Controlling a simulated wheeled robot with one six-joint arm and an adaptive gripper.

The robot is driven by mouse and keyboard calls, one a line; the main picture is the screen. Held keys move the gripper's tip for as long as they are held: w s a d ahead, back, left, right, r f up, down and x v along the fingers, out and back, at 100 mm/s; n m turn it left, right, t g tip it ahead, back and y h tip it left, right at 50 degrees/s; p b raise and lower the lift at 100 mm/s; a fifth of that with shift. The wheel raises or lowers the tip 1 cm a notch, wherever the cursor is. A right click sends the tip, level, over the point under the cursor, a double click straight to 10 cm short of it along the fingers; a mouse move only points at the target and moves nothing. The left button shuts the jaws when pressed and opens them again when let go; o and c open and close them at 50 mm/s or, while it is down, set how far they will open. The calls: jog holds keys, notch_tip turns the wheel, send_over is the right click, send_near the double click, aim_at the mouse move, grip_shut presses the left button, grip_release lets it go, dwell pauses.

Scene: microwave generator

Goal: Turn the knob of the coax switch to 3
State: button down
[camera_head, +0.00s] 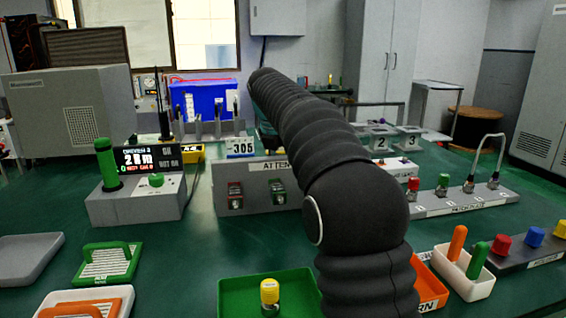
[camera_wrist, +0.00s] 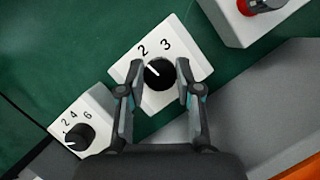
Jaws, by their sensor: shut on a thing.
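The coax switch (camera_wrist: 192,46) is a white box in the wrist view with the printed numbers 2 and 3 in view above its round black knob (camera_wrist: 160,76). The knob's white pointer line aims up and left, roughly toward the left of the 2 and away from the 3. My gripper (camera_wrist: 159,72) has one finger on each side of the knob and is shut on it. The fingers cover parts of the box's left and right sides. In the head view my dark arm blocks the switch and the gripper.
A second white box with a black knob (camera_wrist: 77,137) and the numbers 2, 4 and 6 lies at lower left in the wrist view. A white box with a red part (camera_wrist: 262,5) is at upper right. A grey panel (camera_wrist: 255,95) is at right.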

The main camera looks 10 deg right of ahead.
jog(key=shift+m, duration=0.5)
jog(key=c, duration=0.8)
grip_release()
jog(key=shift+v, duration=3.8)
jog(key=shift+w+a, duration=0.1)
